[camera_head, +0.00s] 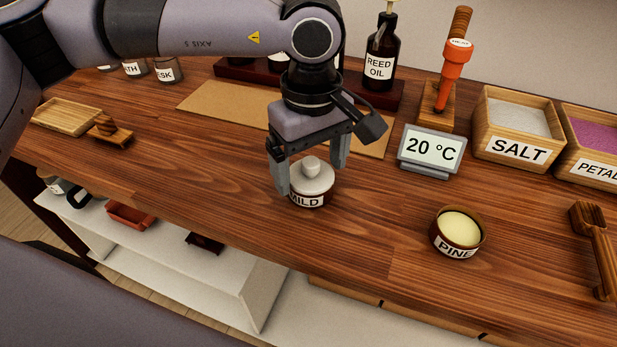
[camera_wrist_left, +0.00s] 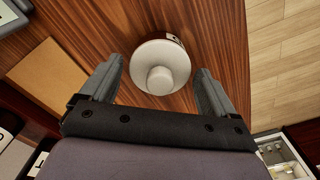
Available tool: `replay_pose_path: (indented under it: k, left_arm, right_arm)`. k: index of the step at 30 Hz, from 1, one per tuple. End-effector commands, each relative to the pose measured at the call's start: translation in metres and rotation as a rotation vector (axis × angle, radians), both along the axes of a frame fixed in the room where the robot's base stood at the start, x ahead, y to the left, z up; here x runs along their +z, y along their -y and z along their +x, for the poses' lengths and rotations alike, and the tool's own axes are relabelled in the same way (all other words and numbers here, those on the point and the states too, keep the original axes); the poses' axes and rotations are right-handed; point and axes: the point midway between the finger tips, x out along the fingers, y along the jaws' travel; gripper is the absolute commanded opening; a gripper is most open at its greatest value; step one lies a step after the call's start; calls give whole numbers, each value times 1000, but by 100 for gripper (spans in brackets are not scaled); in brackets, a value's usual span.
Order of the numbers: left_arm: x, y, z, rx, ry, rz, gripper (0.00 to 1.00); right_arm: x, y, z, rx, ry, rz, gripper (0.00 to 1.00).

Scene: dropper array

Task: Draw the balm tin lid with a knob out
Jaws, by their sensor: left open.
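The balm tin lid (camera_head: 312,179) is pale, round and has a knob on top. It sits on a dark tin (camera_head: 307,199) labelled MILD on the wooden counter. The lid also shows in the left wrist view (camera_wrist_left: 160,68), with its knob (camera_wrist_left: 160,79) facing the camera. My left gripper (camera_head: 308,178) is open, pointing down, with one finger on each side of the lid. In the left wrist view a gap shows between the lid and each finger (camera_wrist_left: 156,88). My right gripper is not in view.
An open tin (camera_head: 458,233) labelled PINE stands to the right. A temperature display (camera_head: 432,152), a SALT box (camera_head: 512,128) and a REED OIL bottle (camera_head: 381,58) stand behind. A brown mat (camera_head: 220,101) lies at the back. Counter to the left of the MILD tin is clear.

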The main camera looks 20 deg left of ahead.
Motion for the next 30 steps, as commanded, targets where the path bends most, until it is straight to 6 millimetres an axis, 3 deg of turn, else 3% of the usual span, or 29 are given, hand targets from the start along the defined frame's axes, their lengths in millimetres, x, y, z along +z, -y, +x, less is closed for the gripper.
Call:
replay_pose_path:
  k: [4,8,10,11,13,14,30]
  left_arm:
    - [1,0,0,1,0,0,89]
    - [1,0,0,1,0,0,47]
    - [1,0,0,0,0,0,46]
    - [1,0,0,0,0,0,63]
    - [1,0,0,0,0,0,40]
    - [1,0,0,0,0,0,36]
    - [8,0,0,0,-1,1,36]
  right_arm:
    - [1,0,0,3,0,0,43]
    - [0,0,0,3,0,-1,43]
    - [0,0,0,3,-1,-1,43]
    - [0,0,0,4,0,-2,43]
    - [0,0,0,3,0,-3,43]
    - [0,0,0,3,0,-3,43]
    - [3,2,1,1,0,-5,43]
